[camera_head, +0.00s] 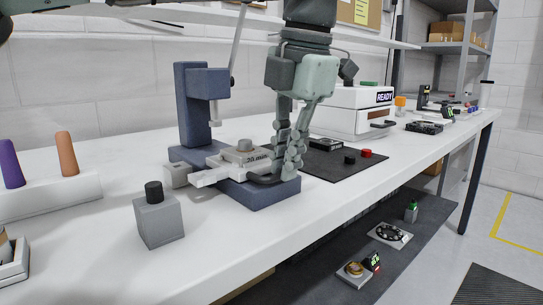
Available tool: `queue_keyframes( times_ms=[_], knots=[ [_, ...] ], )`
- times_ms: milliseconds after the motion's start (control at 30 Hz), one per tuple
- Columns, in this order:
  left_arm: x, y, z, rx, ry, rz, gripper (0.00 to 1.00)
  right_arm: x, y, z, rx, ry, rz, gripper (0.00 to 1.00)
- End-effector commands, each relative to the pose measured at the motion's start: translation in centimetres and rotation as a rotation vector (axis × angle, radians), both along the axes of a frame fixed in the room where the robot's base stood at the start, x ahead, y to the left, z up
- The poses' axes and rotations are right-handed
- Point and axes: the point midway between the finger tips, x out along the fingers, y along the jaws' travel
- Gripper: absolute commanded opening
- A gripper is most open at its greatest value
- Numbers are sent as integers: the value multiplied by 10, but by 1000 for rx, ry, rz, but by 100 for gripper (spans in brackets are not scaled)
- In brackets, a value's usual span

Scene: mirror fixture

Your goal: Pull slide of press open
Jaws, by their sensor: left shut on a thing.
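The press has a dark blue column (194,118) and a dark blue base (262,194) on the white bench. Its light grey slide (213,175), marked "20 mm", lies on the base below the press head. My left gripper (280,168) points down at the right end of the slide and is shut on the slide's handle there. My right gripper is not in view.
A grey block with a black knob (158,216) stands at the front left. A rack with purple and orange pegs (66,154) is at far left. A white READY machine (352,111) and a black mat (331,169) lie to the right. The bench's front edge is close to the base.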

Motion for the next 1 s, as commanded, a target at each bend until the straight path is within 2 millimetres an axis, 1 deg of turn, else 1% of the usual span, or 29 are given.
queue_keyframes(
  times_ms=[200,233,367,400,667,767,867,1000],
  knots=[
    [1,0,0,-2,-2,-1,0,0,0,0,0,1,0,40],
    [1,0,0,-2,-2,-1,13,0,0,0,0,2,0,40],
    [1,0,0,-2,-1,0,29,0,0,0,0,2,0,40],
    [1,0,0,-2,-1,0,31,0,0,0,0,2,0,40],
    [1,0,1,-2,-1,1,31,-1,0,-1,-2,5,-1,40],
    [0,-1,6,-3,-2,0,31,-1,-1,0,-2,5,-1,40],
    [-2,-2,20,-3,-3,1,31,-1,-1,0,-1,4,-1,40],
    [-7,-6,49,-3,-3,1,31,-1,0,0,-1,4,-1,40]
  ],
)
